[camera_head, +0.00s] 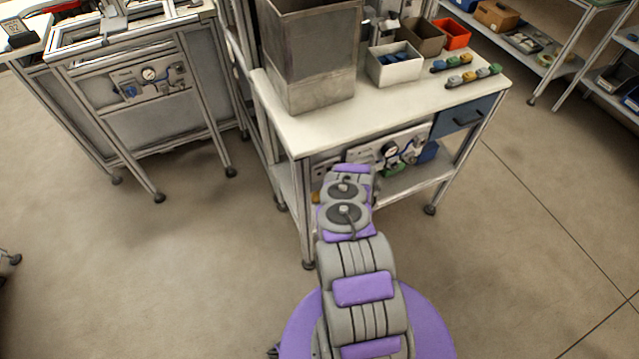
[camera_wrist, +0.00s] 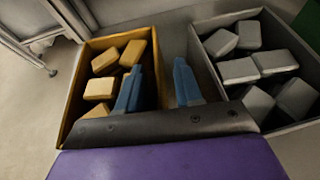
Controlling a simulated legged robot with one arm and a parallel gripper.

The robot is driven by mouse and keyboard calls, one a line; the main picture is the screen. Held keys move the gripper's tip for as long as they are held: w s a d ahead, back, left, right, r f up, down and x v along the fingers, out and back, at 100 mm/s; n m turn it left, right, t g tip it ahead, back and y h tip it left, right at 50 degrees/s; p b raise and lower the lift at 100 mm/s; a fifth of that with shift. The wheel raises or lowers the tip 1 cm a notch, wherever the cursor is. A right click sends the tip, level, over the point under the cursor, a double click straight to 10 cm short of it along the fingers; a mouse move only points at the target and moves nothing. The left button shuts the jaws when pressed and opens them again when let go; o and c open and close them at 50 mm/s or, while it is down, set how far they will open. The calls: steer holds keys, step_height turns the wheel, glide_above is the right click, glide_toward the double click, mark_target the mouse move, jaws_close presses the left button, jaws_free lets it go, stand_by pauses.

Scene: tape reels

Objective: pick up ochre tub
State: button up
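The ochre tub (camera_wrist: 146,35) is an open box at the left of the wrist view, with several ochre blocks (camera_wrist: 104,62) inside. My gripper (camera_wrist: 158,66) is open, with two blue fingers apart. In this view its left finger overlaps the tub's inside near the right wall, and its right finger lies beyond that wall, toward the grey tub. I cannot tell whether either finger touches the tub. The near part of the tub is hidden behind my gripper. In the head view I cannot make out the tub or the fingers.
A grey tub (camera_wrist: 200,62) with several grey blocks (camera_wrist: 240,71) stands close on the right. In the head view, a workbench (camera_head: 310,133) carries a tall metal bin (camera_head: 312,55), a white box (camera_head: 396,72) and an orange box (camera_head: 452,33). Floor is open left of the bench.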

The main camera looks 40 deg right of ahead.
steer(key=shift+a+r, duration=0.15)
steer(key=shift+a, duration=0.1)
steer(key=c, duration=0.6)
steer(key=shift+d, duration=0.1)
jaws_close()
steer(key=shift+s, duration=0.15)
